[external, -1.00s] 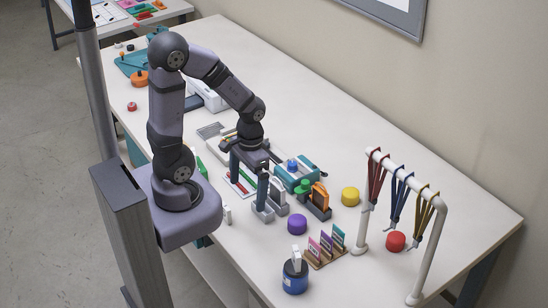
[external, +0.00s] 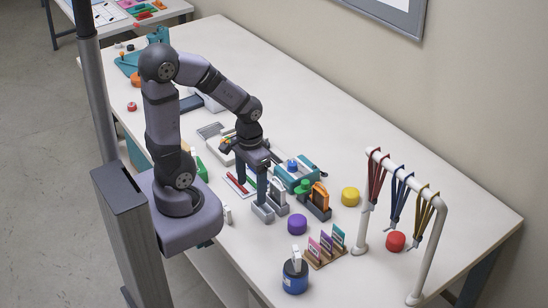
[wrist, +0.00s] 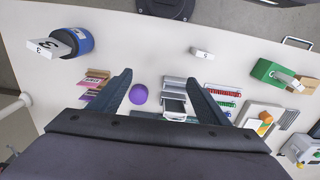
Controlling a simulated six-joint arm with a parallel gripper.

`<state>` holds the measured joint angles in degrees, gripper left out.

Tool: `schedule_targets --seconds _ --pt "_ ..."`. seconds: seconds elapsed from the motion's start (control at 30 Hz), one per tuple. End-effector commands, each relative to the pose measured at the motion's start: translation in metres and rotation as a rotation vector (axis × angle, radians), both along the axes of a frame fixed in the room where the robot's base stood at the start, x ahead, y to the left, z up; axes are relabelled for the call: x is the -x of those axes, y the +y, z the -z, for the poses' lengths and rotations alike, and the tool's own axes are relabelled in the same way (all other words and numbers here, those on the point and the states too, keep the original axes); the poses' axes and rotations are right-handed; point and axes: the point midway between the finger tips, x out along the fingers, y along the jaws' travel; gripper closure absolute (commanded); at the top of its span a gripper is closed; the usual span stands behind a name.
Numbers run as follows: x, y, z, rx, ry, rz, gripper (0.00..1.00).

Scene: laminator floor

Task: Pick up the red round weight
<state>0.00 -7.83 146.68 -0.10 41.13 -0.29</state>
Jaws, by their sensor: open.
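The red round weight (external: 395,241) stands on the white table under the white pipe rack, below the hanging straps, in the external view. It does not show in the wrist view. My gripper (external: 252,192) points down over the middle of the table, well to the left of the red weight and apart from it. Its two fingers are spread with nothing seen held between them in the wrist view (wrist: 160,80). A purple round weight (external: 297,224) and a yellow one (external: 350,196) stand between my gripper and the rack; the purple one also shows in the wrist view (wrist: 138,94).
The white pipe rack (external: 433,240) with red, blue and yellow straps rises around the red weight. A wooden card holder (external: 325,257), a blue pot (external: 295,281) and grey holders (external: 263,213) stand nearby. The table's far right is clear.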

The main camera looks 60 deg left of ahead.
Motion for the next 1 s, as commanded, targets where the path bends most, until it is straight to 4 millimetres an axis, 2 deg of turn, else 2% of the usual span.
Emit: schedule_targets --seconds 0.37,0.47,0.53,0.67,0.8,1.0 --pt "-0.004 -0.003 0.002 0.01 0.001 -0.022 0.32" --pt "-0.017 -0.011 0.008 0.044 0.004 -0.096 0.32" --pt "-0.033 -0.022 0.015 0.086 0.009 -0.184 0.32" --pt "-0.08 -0.054 0.03 0.212 0.032 -0.434 0.32" --pt "-0.149 -0.1 0.049 0.402 0.099 -0.767 0.32" --pt "-0.254 -0.162 0.066 0.707 0.275 -1.208 0.32"
